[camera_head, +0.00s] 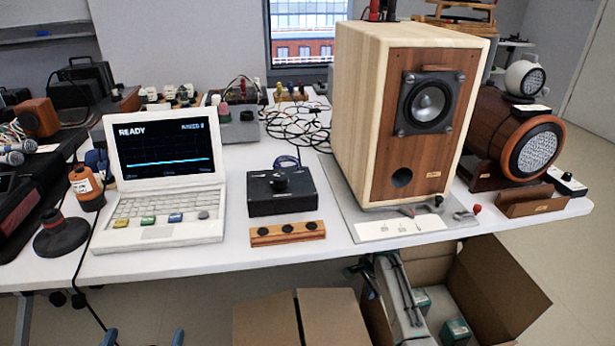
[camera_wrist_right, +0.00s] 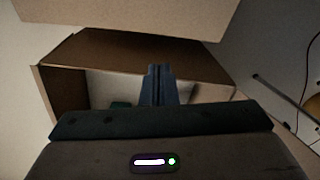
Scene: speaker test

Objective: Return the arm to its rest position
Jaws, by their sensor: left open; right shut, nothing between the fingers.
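My left gripper (camera_head: 145,337) shows only as two blue fingertips at the bottom edge of the head view, spread apart and empty. It is below and in front of the table's front edge. My right arm (camera_head: 398,300) shows in the head view below the table edge, in front of the open cardboard box. My right gripper (camera_wrist_right: 158,84) shows in the right wrist view with its blue fingers together and nothing between them. It points toward the open box, and I cannot tell its exact height above it.
The open cardboard box (camera_head: 497,285) holds teal-and-white packages (camera_head: 456,331). A closed carton (camera_head: 300,318) stands to its left. The white table (camera_head: 190,262) holds a laptop-like tester (camera_head: 160,165) reading READY, a black knob box (camera_head: 281,192), and a wooden speaker (camera_head: 362,110) on a grey plate.

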